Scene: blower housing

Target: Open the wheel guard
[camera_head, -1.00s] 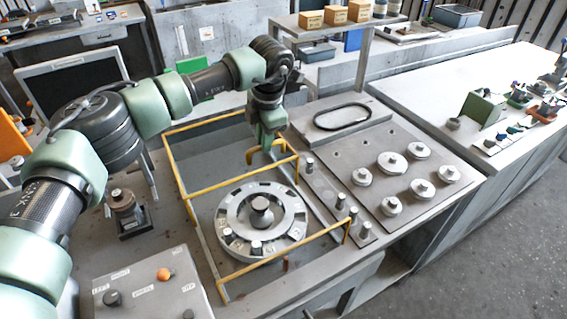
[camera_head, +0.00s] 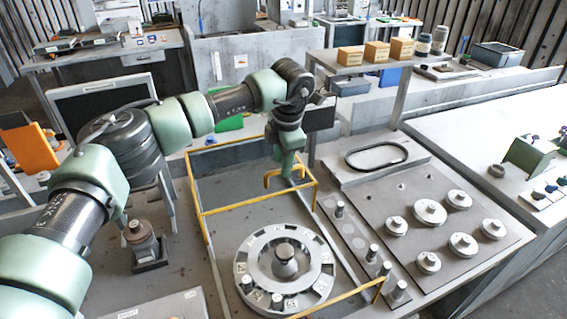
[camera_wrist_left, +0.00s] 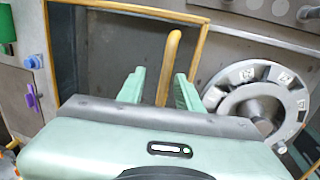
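The wheel guard (camera_head: 201,186) is a yellow bar frame around the bay with the grey slotted wheel (camera_head: 285,271). A yellow looped handle (camera_head: 267,178) stands up from its bar. It also shows in the left wrist view as a yellow handle (camera_wrist_left: 172,52). My left gripper (camera_head: 289,172) is at this handle, pointing down. In the left wrist view, the green fingers of my left gripper (camera_wrist_left: 160,90) are apart, with the handle between them and a gap on each side. The fingertips are partly hidden in the head view. My right gripper is not in view.
Right of the guard is a plate with several metal knobs (camera_head: 430,212) and a black oval ring (camera_head: 376,153). A small post (camera_head: 144,243) stands on the left of the bench. A shelf with cardboard boxes (camera_head: 350,56) stands behind.

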